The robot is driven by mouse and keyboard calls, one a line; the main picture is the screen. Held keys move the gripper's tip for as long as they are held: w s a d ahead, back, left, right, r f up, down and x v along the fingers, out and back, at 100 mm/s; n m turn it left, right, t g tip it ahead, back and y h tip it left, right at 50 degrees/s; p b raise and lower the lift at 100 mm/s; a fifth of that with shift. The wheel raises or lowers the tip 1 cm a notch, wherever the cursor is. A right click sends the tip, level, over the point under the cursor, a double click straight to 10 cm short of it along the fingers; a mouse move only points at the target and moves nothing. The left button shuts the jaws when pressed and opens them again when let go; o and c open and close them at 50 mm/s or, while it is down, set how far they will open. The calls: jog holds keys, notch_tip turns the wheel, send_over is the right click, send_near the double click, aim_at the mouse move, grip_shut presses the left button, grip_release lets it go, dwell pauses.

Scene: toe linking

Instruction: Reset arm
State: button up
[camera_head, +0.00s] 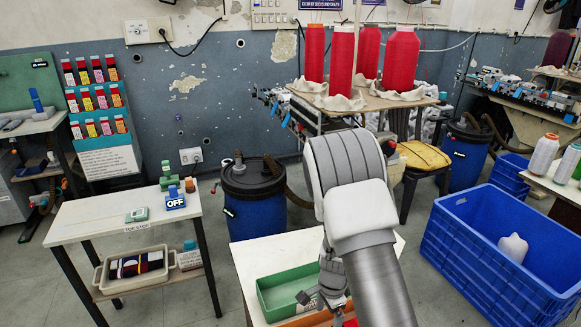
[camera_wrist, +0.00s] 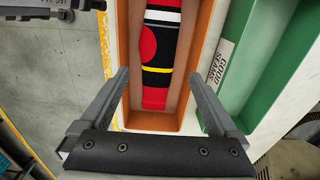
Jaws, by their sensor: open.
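My gripper (camera_wrist: 160,95) is open and empty in the wrist view, its two fingers apart above an orange tray (camera_wrist: 150,122). A sock (camera_wrist: 160,50) in red, black, yellow and white lies lengthwise in that tray, between and ahead of the fingers. In the head view my arm reaches down over the white table (camera_head: 247,250), and my gripper (camera_head: 325,290) is partly hidden beside a green tray (camera_head: 280,291). The green tray also shows right of the orange one in the wrist view (camera_wrist: 265,60), with a "GOOD SEAMS" label. Only a bit of the orange tray shows in the head view.
A side table (camera_head: 125,217) at left holds a blue "OFF" block (camera_head: 174,199) and small green items, with a bin of socks (camera_head: 135,266) on its shelf. Blue barrels (camera_head: 254,195) stand behind. A large blue crate (camera_head: 490,260) stands on the floor at right.

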jog(key=s+a+r+n+t+y+p, duration=0.1)
jog(key=s+r+n, duration=0.15)
jog(key=r, duration=1.05)
jog(key=s+a+r+n+t+y+p, duration=0.15)
jog(key=r+n, duration=0.25)
jog(key=r, duration=1)
jog(key=s+d+r+n+t+h, duration=0.2)
jog(key=s+r+n, duration=0.5)
jog(key=s+r, duration=0.6)
jog(key=s+d+t, duration=0.1)
jog(key=s, duration=0.2)
jog(key=shift+d+r+n+p, duration=0.35)
jog(key=shift+d+r, duration=0.05)
jog(key=shift+s+h, duration=0.1)
jog(key=shift+h, duration=0.15)
